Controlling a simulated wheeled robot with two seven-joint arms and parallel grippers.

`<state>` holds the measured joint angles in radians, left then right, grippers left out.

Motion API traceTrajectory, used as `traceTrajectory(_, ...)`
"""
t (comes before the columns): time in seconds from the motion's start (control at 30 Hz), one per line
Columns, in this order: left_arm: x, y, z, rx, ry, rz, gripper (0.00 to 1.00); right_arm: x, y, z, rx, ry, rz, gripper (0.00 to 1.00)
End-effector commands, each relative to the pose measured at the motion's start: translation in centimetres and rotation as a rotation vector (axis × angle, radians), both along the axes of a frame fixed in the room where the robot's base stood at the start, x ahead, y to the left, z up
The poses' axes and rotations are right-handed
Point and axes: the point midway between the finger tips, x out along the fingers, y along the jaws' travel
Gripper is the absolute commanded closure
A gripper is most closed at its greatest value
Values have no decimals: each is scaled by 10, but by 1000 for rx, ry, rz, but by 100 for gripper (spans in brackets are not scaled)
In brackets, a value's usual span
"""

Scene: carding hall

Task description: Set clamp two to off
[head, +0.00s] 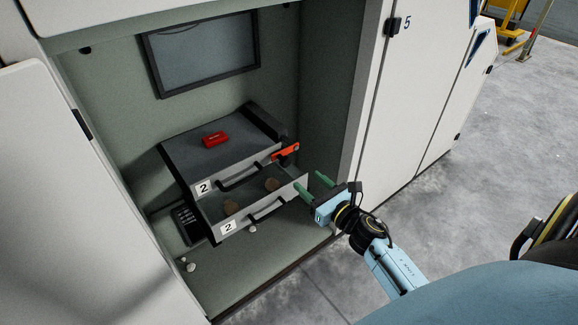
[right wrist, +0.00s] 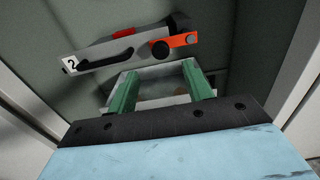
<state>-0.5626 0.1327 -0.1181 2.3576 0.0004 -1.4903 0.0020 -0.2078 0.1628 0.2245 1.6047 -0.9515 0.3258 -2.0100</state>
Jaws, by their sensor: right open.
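The clamp lever (head: 285,151) is an orange-red bar at the right end of the upper grey drawer front, which bears a label 2 (head: 204,188). In the right wrist view the orange lever (right wrist: 184,40) points right from a dark round knob (right wrist: 159,49). My right gripper (head: 312,186) has two green fingers, open and empty, below and right of the lever and apart from it. In the right wrist view its fingertips (right wrist: 160,72) lie below the lever. My left gripper is not in view.
A lower drawer (head: 265,208), also labelled 2, stands pulled out with brown round things in it. A red box (head: 215,139) lies on the upper drawer unit. A dark handset (head: 187,226) and small white pieces lie on the cabinet floor. The cabinet's right wall (head: 362,90) stands close to my right gripper.

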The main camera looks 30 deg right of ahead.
Motion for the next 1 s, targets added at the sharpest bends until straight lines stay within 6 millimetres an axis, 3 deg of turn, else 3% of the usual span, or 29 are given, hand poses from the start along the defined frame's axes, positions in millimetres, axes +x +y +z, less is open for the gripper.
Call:
traceTrajectory(0.2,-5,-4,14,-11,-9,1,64,50,4,0,1,-1,-1,49)
traceTrajectory(0.33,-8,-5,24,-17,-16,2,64,72,6,-1,2,0,-1,49)
traceTrajectory(0.43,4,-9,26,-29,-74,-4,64,84,6,-1,3,0,-2,49)
traceTrajectory(0.6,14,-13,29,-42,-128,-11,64,95,7,-1,3,1,-2,49)
traceTrajectory(0.9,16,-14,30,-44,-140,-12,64,96,8,-1,4,2,-2,49)
traceTrajectory(1.0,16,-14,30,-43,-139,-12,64,96,8,-1,4,1,-2,63)
